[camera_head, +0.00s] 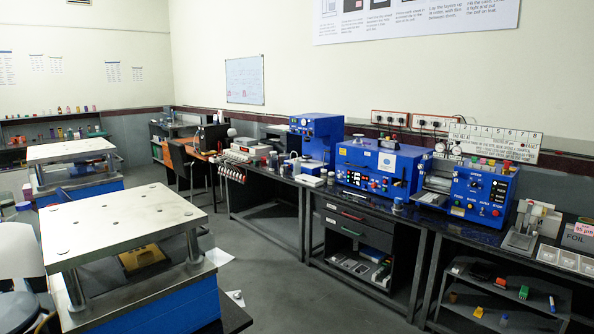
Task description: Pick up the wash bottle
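I cannot pick out the wash bottle with certainty; at this distance the bottles are too small to tell apart. Small bottles and jars (68,109) stand in a row on the shelf at the far left wall. My gripper is not in view.
Blue machines (378,167) crowd the dark bench along the right wall. A press with a pale top plate (120,222) fills the left foreground, with another (72,150) behind it. Grey floor (275,270) lies open between the press and bench.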

